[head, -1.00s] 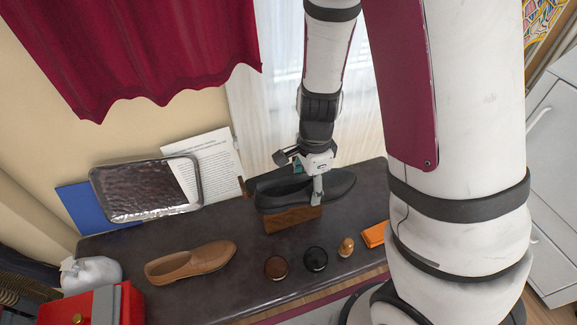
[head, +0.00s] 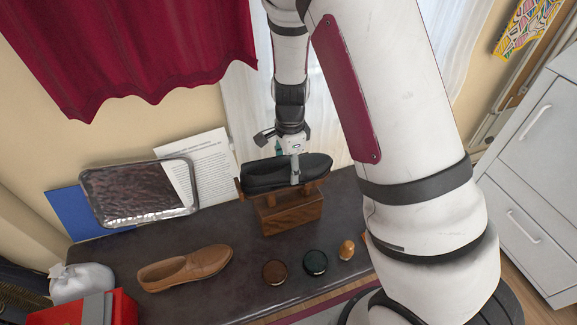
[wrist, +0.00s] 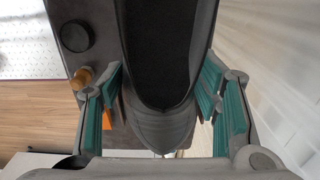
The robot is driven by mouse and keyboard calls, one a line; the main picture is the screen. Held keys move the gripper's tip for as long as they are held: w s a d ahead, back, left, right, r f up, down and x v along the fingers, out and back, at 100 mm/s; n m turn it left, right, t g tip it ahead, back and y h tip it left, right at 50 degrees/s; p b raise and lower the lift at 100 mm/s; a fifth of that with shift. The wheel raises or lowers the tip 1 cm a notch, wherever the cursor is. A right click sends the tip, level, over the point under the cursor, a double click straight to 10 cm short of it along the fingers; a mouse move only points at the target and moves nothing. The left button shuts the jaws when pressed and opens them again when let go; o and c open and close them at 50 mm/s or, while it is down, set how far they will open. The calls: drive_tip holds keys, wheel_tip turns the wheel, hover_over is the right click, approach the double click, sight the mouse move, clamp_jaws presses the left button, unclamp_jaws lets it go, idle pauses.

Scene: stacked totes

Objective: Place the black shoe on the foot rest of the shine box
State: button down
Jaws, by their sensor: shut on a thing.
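The black shoe (head: 262,176) is in my gripper (head: 294,168), raised over the wooden shine box (head: 290,214) on the dark table. One gripper finger lies across the shoe's near side. In the wrist view the shoe (wrist: 165,125) runs between the teal-padded fingers of my gripper (wrist: 166,95). The shoe lies roughly level and lengthwise above the box. Supports of the foot rest (head: 271,197) show below it, but the shoe hides the top. I cannot tell whether the sole touches the rest.
A brown shoe (head: 186,268), a brown tin (head: 275,272), a dark tin (head: 315,262) and a small wooden item (head: 346,250) stand in front on the table (head: 225,295). A metal tray (head: 140,212) leans behind. A red box (head: 122,310) and white bag (head: 82,280) are at left.

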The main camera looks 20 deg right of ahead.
drive_tip(key=c, duration=0.6)
unclamp_jaws()
drive_tip(key=shift+r, duration=0.1)
drive_tip(key=shift+o, duration=0.2)
drive_tip(key=s+a+r+n+y+p, duration=0.1)
drive_tip(key=s+r+n+p, duration=0.35)
drive_tip(key=r, duration=1.65)
drive_tip(key=s+r+n, duration=0.3)
drive_tip(key=s+n, duration=0.1)
drive_tip(key=s, duration=0.5)
drive_tip(key=s+r+n+t, duration=0.1)
drive_tip(key=s+r+n, duration=0.2)
drive_tip(key=s, duration=0.6)
drive_tip(key=s+r+n+h+b, duration=0.1)
drive_tip(key=s+r+n, duration=0.2)
drive_tip(key=s+n, duration=0.3)
drive_tip(key=s+d, duration=0.1)
drive_tip(key=s, duration=0.2)
drive_tip(key=shift+s, duration=0.4)
